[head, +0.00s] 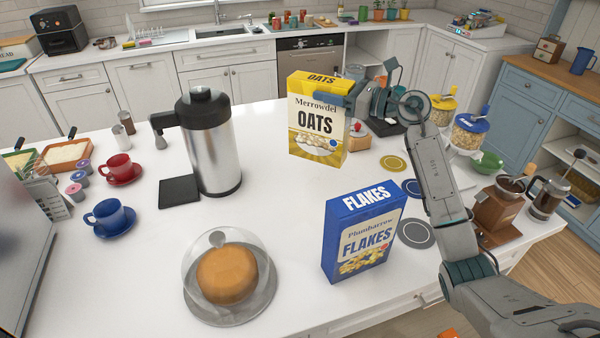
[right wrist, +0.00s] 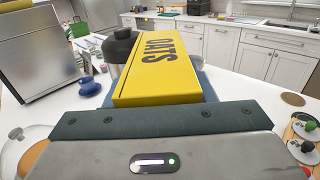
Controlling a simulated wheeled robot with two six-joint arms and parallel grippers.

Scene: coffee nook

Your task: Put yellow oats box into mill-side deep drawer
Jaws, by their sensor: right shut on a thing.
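The yellow oats box (head: 317,125) is upright near the middle of the island in the head view. My right gripper (head: 356,94) is shut on its upper right side. In the right wrist view the box's yellow top (right wrist: 158,68) lies just beyond my gripper. I cannot tell whether its bottom touches the counter. The wooden coffee mill (head: 498,206) stands at the island's right end. Below the counter's near edge, a drawer handle (head: 421,299) shows on a white front; I cannot tell whether this is the mill-side deep drawer. My left gripper is not in view.
A blue flakes box (head: 362,238) stands nearer than the oats box. A cake under a glass dome (head: 229,276) is at the front, and a steel coffee urn (head: 211,145) is left. Jars (head: 469,130) and a French press (head: 547,198) stand right. The counter's centre is clear.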

